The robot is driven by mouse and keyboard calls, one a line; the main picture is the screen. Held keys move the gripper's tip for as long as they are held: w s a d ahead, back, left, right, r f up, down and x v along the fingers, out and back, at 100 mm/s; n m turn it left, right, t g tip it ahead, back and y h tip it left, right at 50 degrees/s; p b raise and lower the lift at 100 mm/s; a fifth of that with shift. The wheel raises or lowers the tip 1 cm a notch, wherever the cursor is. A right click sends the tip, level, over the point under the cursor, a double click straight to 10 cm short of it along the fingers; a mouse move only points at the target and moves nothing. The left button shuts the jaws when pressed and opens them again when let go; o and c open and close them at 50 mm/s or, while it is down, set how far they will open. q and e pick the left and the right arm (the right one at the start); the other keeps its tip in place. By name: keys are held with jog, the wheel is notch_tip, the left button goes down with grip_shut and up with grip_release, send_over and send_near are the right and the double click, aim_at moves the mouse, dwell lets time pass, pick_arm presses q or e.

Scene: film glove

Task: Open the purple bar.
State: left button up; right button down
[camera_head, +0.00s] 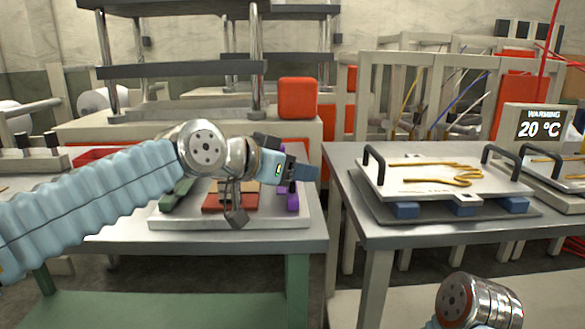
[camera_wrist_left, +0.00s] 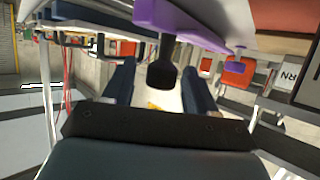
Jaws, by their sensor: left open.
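The purple bar (camera_head: 293,201) is at the right end of a pale plate (camera_head: 180,224) on the left table, partly hidden behind my left gripper (camera_head: 306,172). In the left wrist view the purple bar (camera_wrist_left: 195,32) crosses the top of the picture. A dark handle-like piece (camera_wrist_left: 162,72) at the bar reaches between the two fingers of my left gripper (camera_wrist_left: 160,92). The fingers are open, with gaps on both sides of this piece; I cannot tell if they touch it. Only a metal joint of my right arm shows, at the lower right.
The plate also carries a red block (camera_head: 222,204) and a green bar (camera_head: 178,197). On the right table (camera_head: 400,232), a pale tray with black handles (camera_head: 400,185) holds orange-brown cords. A display (camera_head: 540,122) reads "WARMING 20 ºC". A gap separates the tables.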

pick_arm(q)
jog(key=b+v, duration=0.1)
jog(key=v, duration=1.2)
jog(key=shift+s+a+r+b, duration=0.15)
jog(key=shift+s+a+b, duration=0.1)
jog(key=shift+b, duration=0.05)
